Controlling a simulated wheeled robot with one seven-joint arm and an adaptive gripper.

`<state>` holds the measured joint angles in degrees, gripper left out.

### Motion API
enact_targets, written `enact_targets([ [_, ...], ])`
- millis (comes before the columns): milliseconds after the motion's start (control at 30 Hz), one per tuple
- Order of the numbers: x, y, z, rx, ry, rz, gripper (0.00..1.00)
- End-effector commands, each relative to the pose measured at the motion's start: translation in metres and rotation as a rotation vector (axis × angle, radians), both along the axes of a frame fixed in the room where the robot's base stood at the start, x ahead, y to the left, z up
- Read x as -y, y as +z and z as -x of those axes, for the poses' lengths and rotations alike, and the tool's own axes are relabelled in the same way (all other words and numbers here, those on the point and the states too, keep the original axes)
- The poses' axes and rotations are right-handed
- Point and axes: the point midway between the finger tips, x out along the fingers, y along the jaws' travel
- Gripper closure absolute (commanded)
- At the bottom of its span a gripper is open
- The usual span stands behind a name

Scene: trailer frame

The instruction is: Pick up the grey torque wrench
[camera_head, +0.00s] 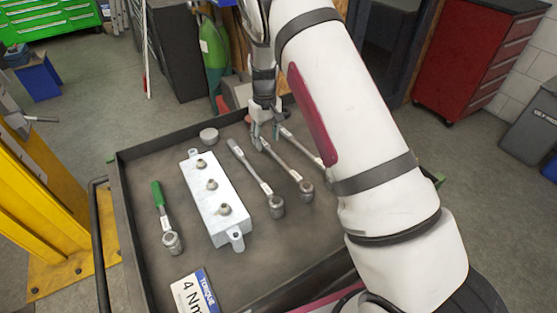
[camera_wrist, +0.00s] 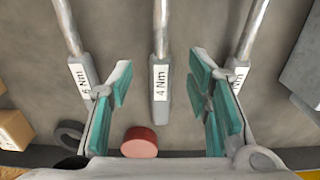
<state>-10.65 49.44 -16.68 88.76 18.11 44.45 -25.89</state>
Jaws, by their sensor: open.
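Several grey torque wrenches lie side by side on the dark tray. The middle wrench (camera_head: 282,165) has a label reading 4 Nm in the wrist view (camera_wrist: 161,85). A left-hand wrench (camera_head: 254,172) lies beside it, and a right-hand wrench (camera_head: 300,145) is partly hidden by my arm. In the wrist view, the left wrench (camera_wrist: 80,72) reads 6 Nm; the right one's (camera_wrist: 237,72) label is partly covered by a finger. My gripper (camera_head: 265,132) is open and empty above the middle wrench's handle end, its teal-padded fingers (camera_wrist: 161,92) on either side of it.
The tray (camera_head: 150,150) has a raised rim. It holds a metal block (camera_head: 213,195) with bolts, a green-handled ratchet (camera_head: 163,215), a grey round piece (camera_head: 209,135) and a TORQUE 4 Nm sign (camera_head: 194,294). A red round piece (camera_wrist: 139,142) lies near the handle ends.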

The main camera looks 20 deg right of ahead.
Motion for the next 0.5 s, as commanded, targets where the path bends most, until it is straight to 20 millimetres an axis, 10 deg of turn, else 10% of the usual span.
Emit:
enact_targets([
  [500, -0.001, -0.037, 0.0, 0.0, -0.001, 0.0, 0.55],
])
